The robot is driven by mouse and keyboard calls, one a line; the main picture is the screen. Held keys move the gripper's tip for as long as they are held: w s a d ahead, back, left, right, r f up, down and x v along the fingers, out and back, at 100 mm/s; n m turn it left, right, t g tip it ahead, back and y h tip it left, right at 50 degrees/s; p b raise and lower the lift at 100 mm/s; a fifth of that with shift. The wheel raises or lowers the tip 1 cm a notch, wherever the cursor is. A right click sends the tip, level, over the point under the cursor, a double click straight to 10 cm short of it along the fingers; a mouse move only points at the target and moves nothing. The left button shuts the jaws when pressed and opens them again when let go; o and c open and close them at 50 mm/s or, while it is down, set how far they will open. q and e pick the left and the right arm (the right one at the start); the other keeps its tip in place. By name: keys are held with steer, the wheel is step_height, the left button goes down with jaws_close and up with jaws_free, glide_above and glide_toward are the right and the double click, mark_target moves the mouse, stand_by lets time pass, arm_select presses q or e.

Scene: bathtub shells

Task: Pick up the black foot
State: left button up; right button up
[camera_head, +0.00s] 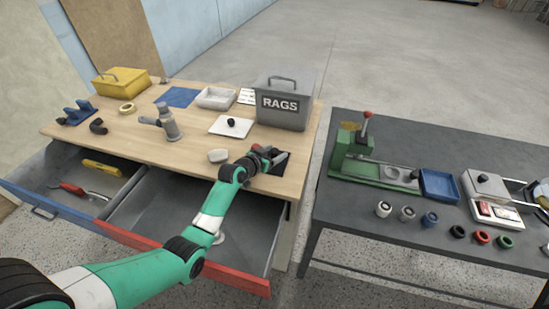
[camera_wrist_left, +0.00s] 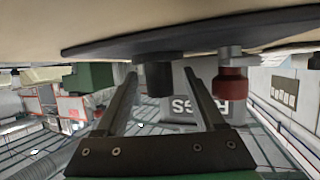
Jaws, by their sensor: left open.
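In the left wrist view, which looks upside down, the black foot (camera_wrist_left: 158,76) is a short dark cylinder standing on a dark mat (camera_wrist_left: 200,32). My left gripper (camera_wrist_left: 160,72) is open, with one finger on each side of the foot and a visible gap on both sides. A red and grey cylindrical piece (camera_wrist_left: 230,80) stands on the same mat, beside one finger. In the head view my left gripper (camera_head: 272,160) is low over the dark mat at the wooden table's front right. There the foot is hard to make out behind the gripper. My right gripper is not visible.
The grey RAGS box (camera_head: 283,104) stands behind the gripper. A white block (camera_head: 218,156) and a white board with a black knob (camera_head: 231,127) are to its left. Open drawers (camera_head: 200,215) lie below the table front. Several coloured rings (camera_head: 481,237) sit on the right bench.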

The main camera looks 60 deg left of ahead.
arm_select(q)
steer(key=shift+c, duration=0.2)
jaws_close()
steer(key=shift+r, duration=0.1)
